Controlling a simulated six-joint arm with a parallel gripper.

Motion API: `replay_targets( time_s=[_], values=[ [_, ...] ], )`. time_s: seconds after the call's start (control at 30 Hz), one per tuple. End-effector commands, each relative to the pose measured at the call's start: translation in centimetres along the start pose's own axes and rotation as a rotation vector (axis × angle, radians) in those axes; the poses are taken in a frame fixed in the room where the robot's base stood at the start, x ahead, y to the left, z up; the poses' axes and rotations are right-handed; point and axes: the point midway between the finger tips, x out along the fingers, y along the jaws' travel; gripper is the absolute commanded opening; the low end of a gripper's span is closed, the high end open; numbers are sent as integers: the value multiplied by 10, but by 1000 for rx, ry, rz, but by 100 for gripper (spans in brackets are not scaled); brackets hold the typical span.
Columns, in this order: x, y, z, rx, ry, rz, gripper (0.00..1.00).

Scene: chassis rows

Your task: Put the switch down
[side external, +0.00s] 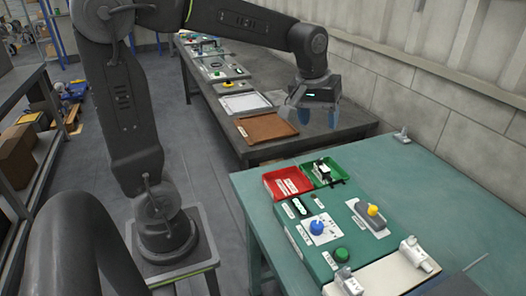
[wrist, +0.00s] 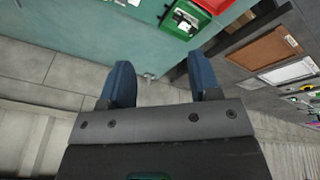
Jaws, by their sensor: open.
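My gripper (side external: 314,118) is open, with nothing between its blue fingers. A small black and white part (side external: 321,169), which looks like a switch, lies in the green tray (side external: 340,174) on the teal table, well apart from my gripper. It also shows in the wrist view (wrist: 184,19) at the top. I cannot tell for sure that it is the switch.
A red tray (side external: 272,184) touches or nearly touches the green one. A panel with a blue knob (side external: 317,228), a yellow knob (side external: 373,210) and a green button (side external: 341,254) lies nearer. The dark bench holds a brown tray (side external: 265,128) and a white tray (side external: 245,103). A wall stands behind.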

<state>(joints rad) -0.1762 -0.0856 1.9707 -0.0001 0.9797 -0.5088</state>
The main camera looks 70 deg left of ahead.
Motion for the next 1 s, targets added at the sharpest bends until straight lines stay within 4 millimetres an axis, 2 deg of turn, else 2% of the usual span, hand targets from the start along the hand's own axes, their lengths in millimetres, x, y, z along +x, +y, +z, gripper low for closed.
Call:
replay_targets(
  time_s=[0.03,0.2,0.3,0.4,0.6,1.0],
  values=[
    [-14,-3,23,80,26,21,57],
    [-36,-21,90,354,100,74,57],
    [-40,-33,122,488,139,96,57],
    [-39,-42,144,587,170,111,57],
    [-35,-50,162,671,195,120,57],
    [-35,-50,162,672,194,120,57]
  ],
)
